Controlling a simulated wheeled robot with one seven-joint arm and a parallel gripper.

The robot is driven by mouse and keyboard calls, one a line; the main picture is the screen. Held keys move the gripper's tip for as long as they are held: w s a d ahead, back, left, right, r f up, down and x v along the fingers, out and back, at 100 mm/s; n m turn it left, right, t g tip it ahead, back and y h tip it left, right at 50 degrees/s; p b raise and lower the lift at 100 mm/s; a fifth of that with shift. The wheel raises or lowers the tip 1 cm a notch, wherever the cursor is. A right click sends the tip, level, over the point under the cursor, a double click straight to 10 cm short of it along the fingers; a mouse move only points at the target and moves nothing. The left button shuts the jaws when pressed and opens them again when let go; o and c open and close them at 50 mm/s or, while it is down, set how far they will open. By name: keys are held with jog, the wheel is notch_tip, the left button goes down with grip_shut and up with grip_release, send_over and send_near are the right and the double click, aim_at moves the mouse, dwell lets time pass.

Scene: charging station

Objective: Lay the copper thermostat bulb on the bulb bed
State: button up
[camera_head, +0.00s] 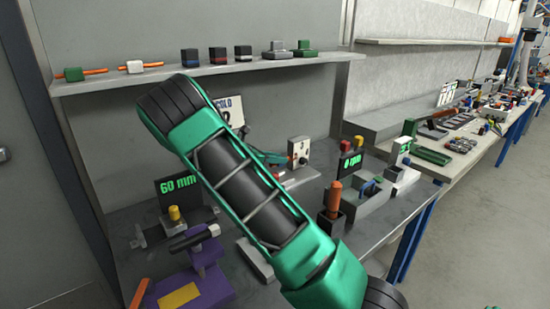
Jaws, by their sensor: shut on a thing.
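My green and black arm (245,185) crosses the middle of the head view and hides a large part of the bench behind it. I cannot make out my gripper or its fingertips. I cannot pick out the copper thermostat bulb with certainty. An orange-brown cylinder (334,197) stands upright in a dark holder right of my arm. I cannot tell which fixture is the bulb bed. A pale block with an orange part (299,152) stands at the back of the bench.
A purple fixture (208,284) with a dark handle stands at the front left, near a "60 mm" display (178,189). A grey block with blue parts (371,194) stands at the right. A shelf (120,83) above carries several small parts. A cluttered second bench (452,162) extends right.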

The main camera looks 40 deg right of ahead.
jog(key=shift+f, duration=1.2)
jog(key=shift+f, duration=0.1)
jog(key=shift+f, duration=2.3)
jog(key=o, duration=1.1)
